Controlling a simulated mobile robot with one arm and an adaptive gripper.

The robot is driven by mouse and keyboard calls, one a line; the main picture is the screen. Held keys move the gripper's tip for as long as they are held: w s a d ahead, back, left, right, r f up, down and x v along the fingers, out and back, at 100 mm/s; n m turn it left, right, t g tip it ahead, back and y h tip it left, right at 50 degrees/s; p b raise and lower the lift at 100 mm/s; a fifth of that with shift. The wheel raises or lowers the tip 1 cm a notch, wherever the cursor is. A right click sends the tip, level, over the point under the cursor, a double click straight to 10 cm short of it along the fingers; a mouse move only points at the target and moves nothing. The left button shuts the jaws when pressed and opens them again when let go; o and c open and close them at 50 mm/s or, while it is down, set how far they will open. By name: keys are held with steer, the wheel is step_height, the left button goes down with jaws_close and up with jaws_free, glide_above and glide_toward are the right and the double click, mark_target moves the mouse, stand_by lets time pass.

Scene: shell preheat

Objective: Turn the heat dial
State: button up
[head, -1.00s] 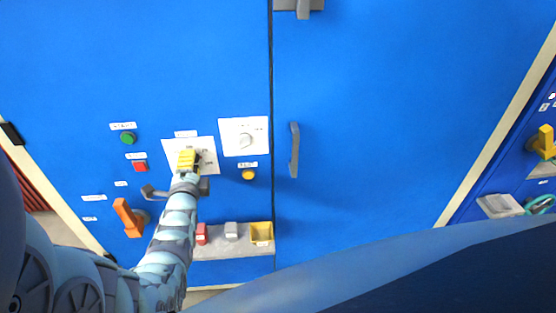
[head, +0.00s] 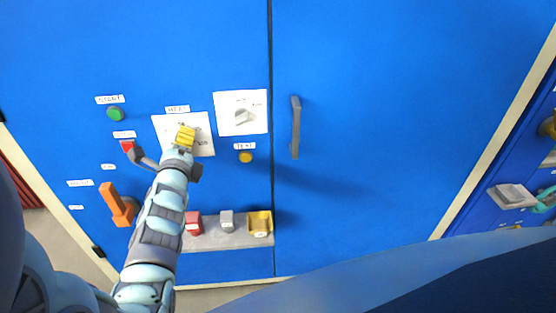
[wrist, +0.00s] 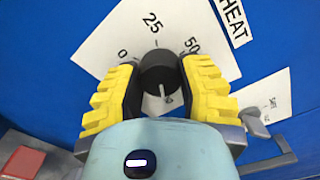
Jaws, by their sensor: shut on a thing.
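The heat dial (wrist: 159,70) is a dark round knob on a white plate marked 0, 25 and 50 in the wrist view, beside a HEAT label (wrist: 232,20). My gripper (wrist: 160,82) has its yellow fingers on both sides of the knob and is shut on it. A pale pointer line shows on the knob's lower part in the wrist view, away from the 25 mark. In the head view, the white dial plate (head: 202,122) shows behind my gripper (head: 186,134), which hides the knob.
A second white plate with a light knob (head: 241,116) is to the right. A green START button (head: 115,114), a red button (head: 128,146), a yellow TEST button (head: 246,157) and an orange handle (head: 118,204) are nearby. A grey shelf (head: 210,241) holds small blocks below.

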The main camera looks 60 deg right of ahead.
steer(key=shift+f, duration=0.1)
stand_by(0.3)
steer(key=o, duration=1.2)
steer(key=shift+o, duration=0.2)
steer(key=v, duration=1.2)
steer(key=shift+w+r, duration=0.1)
steer(key=shift+r, duration=0.1)
